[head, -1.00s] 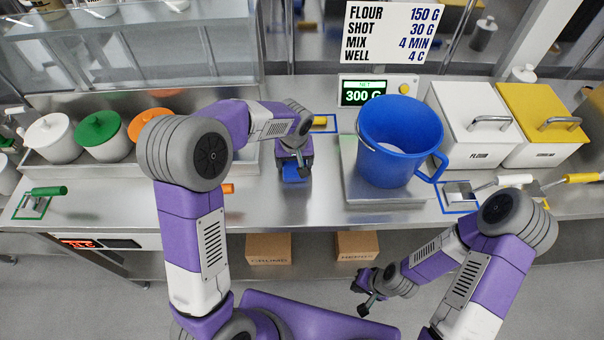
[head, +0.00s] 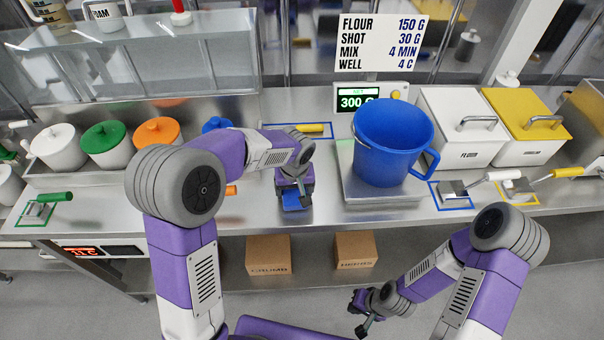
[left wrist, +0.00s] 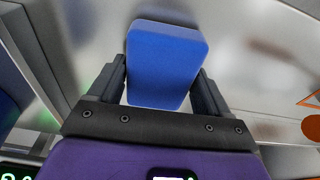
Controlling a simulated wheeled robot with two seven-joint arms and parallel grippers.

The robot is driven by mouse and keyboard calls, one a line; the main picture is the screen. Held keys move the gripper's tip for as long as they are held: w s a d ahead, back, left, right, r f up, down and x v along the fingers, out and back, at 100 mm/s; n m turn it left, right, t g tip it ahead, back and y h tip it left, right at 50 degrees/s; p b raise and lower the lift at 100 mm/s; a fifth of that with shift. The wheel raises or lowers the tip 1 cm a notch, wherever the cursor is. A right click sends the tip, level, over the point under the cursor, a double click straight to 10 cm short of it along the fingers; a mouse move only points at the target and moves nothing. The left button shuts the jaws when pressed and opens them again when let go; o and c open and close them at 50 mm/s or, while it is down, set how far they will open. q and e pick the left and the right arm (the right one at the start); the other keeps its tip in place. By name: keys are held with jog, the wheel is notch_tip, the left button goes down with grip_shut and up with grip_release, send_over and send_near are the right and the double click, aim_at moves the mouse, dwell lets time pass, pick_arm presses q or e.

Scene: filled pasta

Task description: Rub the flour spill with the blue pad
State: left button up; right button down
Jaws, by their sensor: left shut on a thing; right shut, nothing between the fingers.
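The blue pad (head: 292,201) is in my left gripper (head: 294,188), low over or on the steel counter, left of the scale. In the left wrist view the pad (left wrist: 165,62) sits between the two fingers of the gripper (left wrist: 164,88). I cannot tell whether the pad touches the counter. No flour spill can be clearly made out; the pad and gripper hide part of the counter. My right gripper (head: 360,314) is shut and empty, low in front of the counter.
A blue jug (head: 392,145) stands on the scale (head: 372,193) to the right. White flour bin (head: 460,128) and yellow-lidded bin (head: 527,122) stand behind scoops at right. Lidded pots, including a green-lidded one (head: 106,146), line the left. Bare counter (head: 245,212) lies near the pad.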

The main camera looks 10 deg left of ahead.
pick_arm(q)
jog(key=r, duration=0.1)
jog(key=r+p, duration=0.1)
jog(key=r, duration=0.1)
jog(key=shift+w+r+p, duration=0.3)
jog(key=shift+r+p, duration=0.05)
jog(key=shift+r, duration=0.05)
jog(key=shift+r+p, duration=1.45)
jog(key=shift+r, duration=0.55)
